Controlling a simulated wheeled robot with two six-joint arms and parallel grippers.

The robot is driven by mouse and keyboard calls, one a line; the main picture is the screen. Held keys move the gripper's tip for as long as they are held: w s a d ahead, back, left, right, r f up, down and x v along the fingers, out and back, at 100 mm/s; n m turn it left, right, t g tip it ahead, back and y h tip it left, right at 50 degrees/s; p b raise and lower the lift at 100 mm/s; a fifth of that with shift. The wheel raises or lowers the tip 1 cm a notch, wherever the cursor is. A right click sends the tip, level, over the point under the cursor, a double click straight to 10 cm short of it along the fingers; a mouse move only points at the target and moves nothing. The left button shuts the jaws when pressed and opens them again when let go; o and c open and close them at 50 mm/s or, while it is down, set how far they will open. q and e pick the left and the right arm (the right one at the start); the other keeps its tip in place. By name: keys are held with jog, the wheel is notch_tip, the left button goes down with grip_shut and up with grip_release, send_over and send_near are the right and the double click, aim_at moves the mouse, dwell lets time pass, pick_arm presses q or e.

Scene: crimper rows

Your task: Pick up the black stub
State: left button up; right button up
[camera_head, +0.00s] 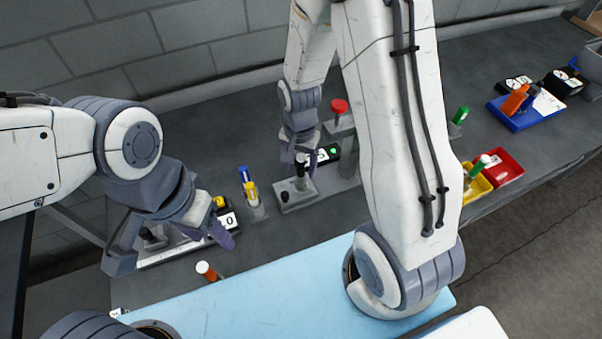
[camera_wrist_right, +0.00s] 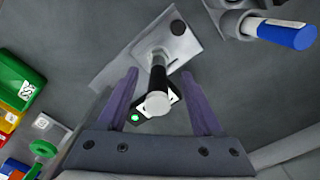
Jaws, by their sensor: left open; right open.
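The black stub (camera_head: 300,168) stands upright in a holder on a pale grey plate (camera_head: 299,199). In the right wrist view the stub (camera_wrist_right: 158,78) shows a black body and a white end facing the camera. My right gripper (camera_head: 298,153) is open around it, with one finger on each side; that view shows the open right gripper (camera_wrist_right: 158,95) with gaps beside the stub. My left gripper (camera_head: 175,250) is open at the left of the bench, near a box marked 0 (camera_head: 228,220), and away from the black stub.
A black box with a green light (camera_head: 334,152) stands just behind the stub. My right arm hides part of the bench.

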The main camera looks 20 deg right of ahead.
aim_at(301, 172)
jog(key=shift+d+f, duration=0.2)
jog(key=shift+f, duration=1.3)
grip_shut()
jog(key=shift+r, duration=0.1)
